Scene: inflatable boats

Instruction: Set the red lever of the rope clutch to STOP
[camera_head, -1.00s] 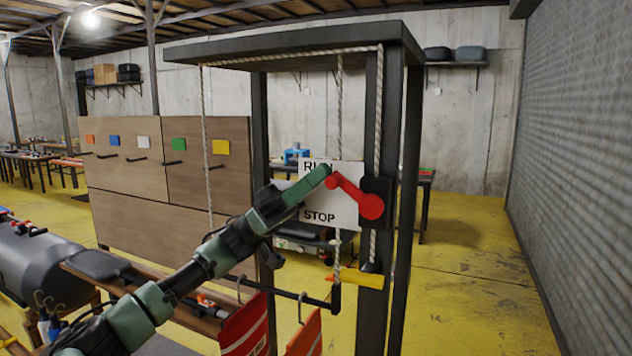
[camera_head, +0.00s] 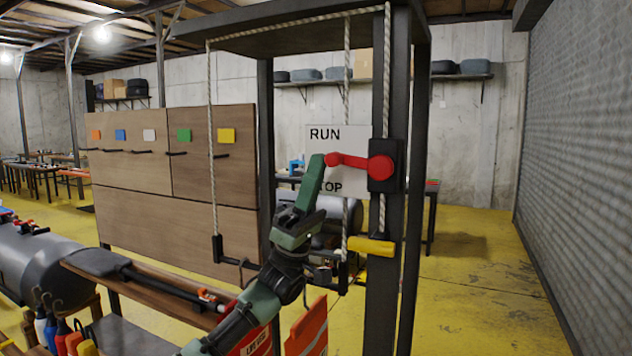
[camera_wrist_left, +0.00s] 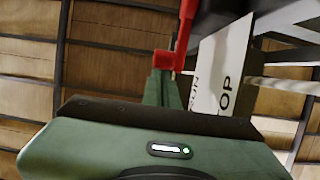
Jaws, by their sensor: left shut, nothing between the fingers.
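The red lever (camera_head: 358,162) of the rope clutch sticks out to the left from its black housing (camera_head: 385,166) on the dark post. It points nearly level, between the words RUN and STOP on the white sign (camera_head: 350,134). My left gripper (camera_head: 318,160) is shut and empty. Its tips are at the free end of the lever, and its fingers cover part of the word STOP. In the left wrist view the red lever (camera_wrist_left: 183,38) stands right at the finger tips (camera_wrist_left: 163,72); whether they touch I cannot tell. My right gripper is in neither view.
A rope (camera_head: 347,100) hangs behind the sign. A yellow handle (camera_head: 371,247) sits on the post below the clutch. A wooden panel (camera_head: 180,215) stands at the left. Yellow floor is open at the right.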

